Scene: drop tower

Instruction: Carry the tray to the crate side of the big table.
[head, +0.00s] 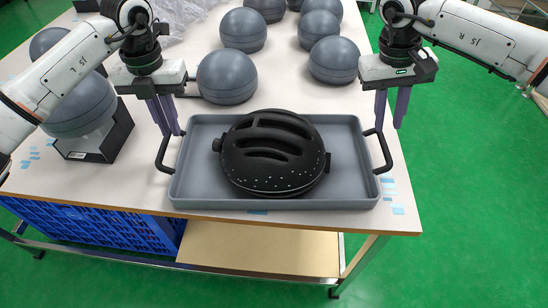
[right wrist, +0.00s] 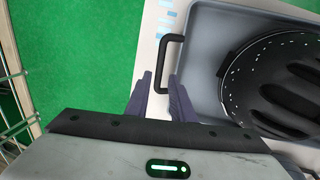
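The grey tray (head: 330,195) lies flat at the front edge of the big table (head: 80,185) and holds a black helmet (head: 272,150). It has a black handle at each end, the left handle (head: 163,155) and the right handle (head: 384,152). My left gripper (head: 169,134) is above and beside the left handle, its fingers pointing down and a little apart, empty. My right gripper (head: 391,126) is above the right handle, open and empty. In the right wrist view its fingers (right wrist: 160,80) are apart, with the handle (right wrist: 171,62) just beyond them.
A blue crate (head: 90,225) sits under the table at left, beside a cardboard-coloured board (head: 260,248). Several grey balls (head: 227,77) stand behind the tray; another rests on a black stand (head: 105,140) at left. Green floor (head: 470,200) is clear at right.

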